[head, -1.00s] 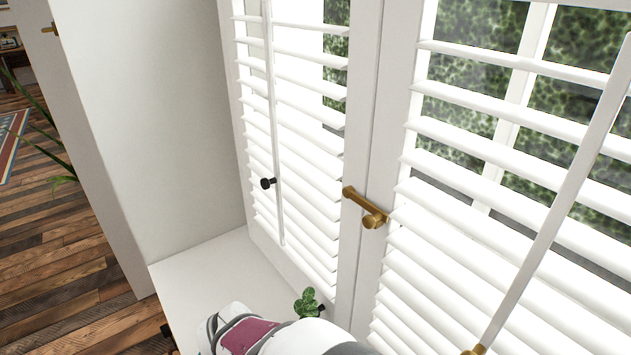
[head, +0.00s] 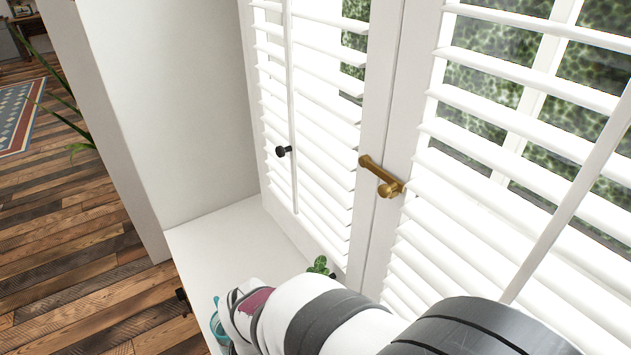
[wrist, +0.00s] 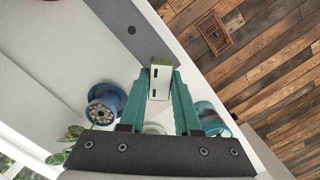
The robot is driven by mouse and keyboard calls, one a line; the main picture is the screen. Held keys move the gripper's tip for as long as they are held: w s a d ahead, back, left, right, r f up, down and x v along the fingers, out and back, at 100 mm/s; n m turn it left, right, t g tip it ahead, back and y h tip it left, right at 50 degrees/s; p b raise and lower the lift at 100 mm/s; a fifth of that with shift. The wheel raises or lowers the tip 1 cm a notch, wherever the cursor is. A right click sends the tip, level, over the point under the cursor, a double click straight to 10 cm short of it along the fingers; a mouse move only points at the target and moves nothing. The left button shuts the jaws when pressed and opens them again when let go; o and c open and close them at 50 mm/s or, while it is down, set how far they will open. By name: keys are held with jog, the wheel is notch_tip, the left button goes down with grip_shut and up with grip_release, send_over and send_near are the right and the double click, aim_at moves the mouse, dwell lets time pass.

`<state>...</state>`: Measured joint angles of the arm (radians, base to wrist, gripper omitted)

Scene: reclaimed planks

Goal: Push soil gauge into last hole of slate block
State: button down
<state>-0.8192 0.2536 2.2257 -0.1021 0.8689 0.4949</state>
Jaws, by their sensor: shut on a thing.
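In the wrist view my gripper (wrist: 160,88) has teal fingers shut on the soil gauge, a white piece with green sides (wrist: 160,83). The slate block (wrist: 118,14) is a long grey piece beyond the fingertips, with one dark round hole (wrist: 131,30) in sight. The gauge overlaps the block's near end in the picture. I cannot tell whether it touches the block, and any hole under it is hidden. In the head view my arm hides the gripper's work area; gauge and block do not show there.
A small green plant (head: 318,266) is by the shutters (head: 310,130). The white ledge (head: 215,240) has bare room at its far end, above plank floor (head: 70,240).

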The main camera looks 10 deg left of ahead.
jog(key=shift+f, duration=1.5)
jog(key=c, duration=0.5)
grip_release()
jog(key=shift+c, duration=0.2)
notch_tip(320, 180, up, 16)
jog(key=w, duration=0.1)
jog(key=shift+w+f, duration=0.15)
jog(key=shift+w, duration=0.25)
